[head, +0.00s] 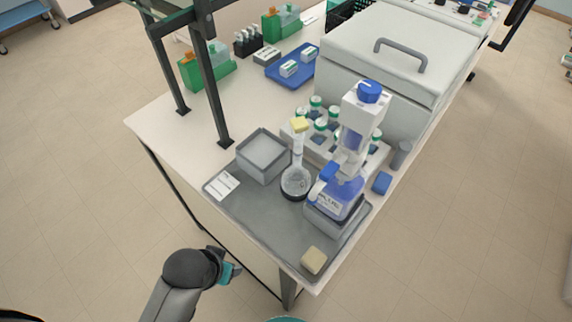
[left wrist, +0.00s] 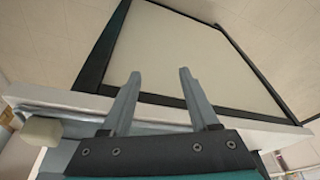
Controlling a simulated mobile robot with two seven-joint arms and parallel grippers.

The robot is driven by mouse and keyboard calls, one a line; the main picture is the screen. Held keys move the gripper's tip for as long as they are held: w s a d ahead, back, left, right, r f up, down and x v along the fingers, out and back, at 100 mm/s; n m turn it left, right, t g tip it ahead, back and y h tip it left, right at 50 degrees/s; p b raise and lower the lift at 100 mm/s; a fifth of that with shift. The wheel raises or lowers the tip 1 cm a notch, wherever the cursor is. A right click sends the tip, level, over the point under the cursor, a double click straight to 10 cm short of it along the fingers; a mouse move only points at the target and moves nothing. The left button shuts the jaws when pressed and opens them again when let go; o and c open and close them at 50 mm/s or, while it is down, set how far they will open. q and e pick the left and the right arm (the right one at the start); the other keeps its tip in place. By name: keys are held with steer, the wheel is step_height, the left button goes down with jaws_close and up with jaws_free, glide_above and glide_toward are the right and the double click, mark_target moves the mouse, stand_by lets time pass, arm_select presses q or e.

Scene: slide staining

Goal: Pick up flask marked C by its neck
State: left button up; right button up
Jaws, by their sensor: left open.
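One glass flask (head: 296,182) with a long neck (head: 298,150) and a yellow stopper (head: 300,124) stands upright on the grey tray (head: 262,222). I cannot read a letter on it. The bottle dispenser partly overlaps its right side. My left gripper (head: 232,272) is beyond the tray's near left edge, low and well apart from the flask. In the left wrist view my left gripper (left wrist: 158,85) is open, with nothing between its fingers. The flask does not show there.
A blue-topped bottle dispenser (head: 352,140) stands close right of the flask. A grey open box (head: 263,157) is left of it. A rack of green-capped bottles (head: 318,104) is behind. A cream block (head: 313,260) lies at the tray's front. Dark frame posts (head: 212,90) rise at left.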

arm_select(q)
step_height(320, 180, up, 8)
steer(key=w+d+t+p, duration=0.1)
steer(key=w+t+p, duration=0.1)
steer(key=m+t+h+p, duration=0.1)
steer(key=m+t+h, duration=0.1)
steer(key=t+h, duration=0.35)
glide_toward(295, 161)
steer(key=shift+t+y, duration=0.55)
steer(key=shift+t, duration=0.3)
steer(key=x, duration=0.6)
steer(key=d+f+x, duration=0.1)
steer(key=x, duration=0.2)
steer(key=shift+s+a+b, duration=0.1)
steer(key=shift+s+b, duration=0.2)
steer(key=shift+s, duration=0.15)
steer(key=shift+r+x, duration=0.15)
steer(key=shift+x, duration=1.15)
steer(key=shift+r+x, duration=0.1)
steer(key=shift+x, duration=1.2)
arm_select(e)
steer(key=r, duration=0.2)
steer(key=shift+w+a+r, duration=0.3)
steer(key=shift+a+r, duration=0.05)
steer(key=shift+r, duration=0.05)
arm_select(q)
jaws_close()
